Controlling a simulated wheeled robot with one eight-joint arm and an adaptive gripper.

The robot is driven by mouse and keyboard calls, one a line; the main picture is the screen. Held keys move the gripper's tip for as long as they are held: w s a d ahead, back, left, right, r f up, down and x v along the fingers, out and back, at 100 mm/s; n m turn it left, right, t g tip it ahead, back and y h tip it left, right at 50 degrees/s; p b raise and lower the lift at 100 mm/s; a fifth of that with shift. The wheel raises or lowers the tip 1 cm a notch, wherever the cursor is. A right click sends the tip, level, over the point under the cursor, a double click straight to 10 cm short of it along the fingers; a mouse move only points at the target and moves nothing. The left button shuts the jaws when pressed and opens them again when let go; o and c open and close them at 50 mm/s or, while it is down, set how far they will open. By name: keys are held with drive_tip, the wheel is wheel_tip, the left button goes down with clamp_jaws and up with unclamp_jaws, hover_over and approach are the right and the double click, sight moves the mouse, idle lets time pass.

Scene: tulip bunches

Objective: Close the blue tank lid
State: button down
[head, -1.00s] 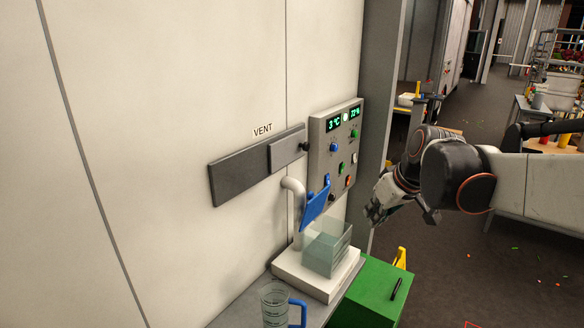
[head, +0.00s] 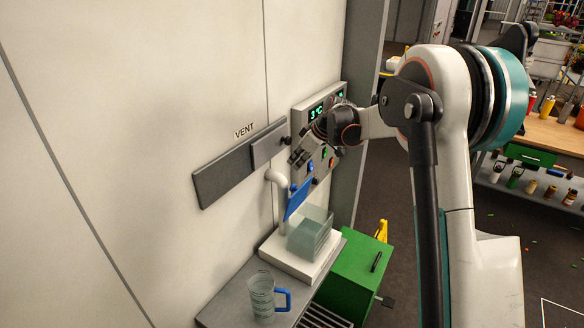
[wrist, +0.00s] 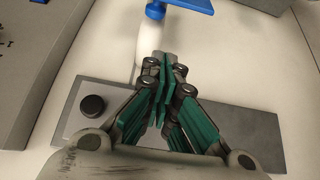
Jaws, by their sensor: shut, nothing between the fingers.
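The blue tank lid (head: 297,200) stands raised and steeply tilted above the clear tank (head: 310,236). The tank is open at the top, holds liquid and sits on a white base (head: 285,262). My gripper (head: 294,158) is in front of the wall, above the lid and apart from it. In the wrist view my gripper (wrist: 163,85) has its green-padded fingers together and empty. The blue lid (wrist: 190,5) shows there only partly, at the top edge, beyond the fingertips, beside the white pipe (wrist: 150,45).
The grey vent plate and slider (head: 225,175) are on the wall at left. The control panel (head: 318,110) is behind my gripper, partly hidden. A jug with a blue handle (head: 262,295) stands on the grey shelf. A green box (head: 345,285) is at right.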

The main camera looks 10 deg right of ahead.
sight(294, 197)
drive_tip(key=x, duration=0.9)
drive_tip(key=shift+w+a+f+p, duration=0.1)
drive_tip(key=shift+f+p, duration=0.1)
drive_tip(key=shift+p, duration=0.15)
drive_tip(key=s+d, duration=0.3)
drive_tip(key=shift+f, duration=0.3)
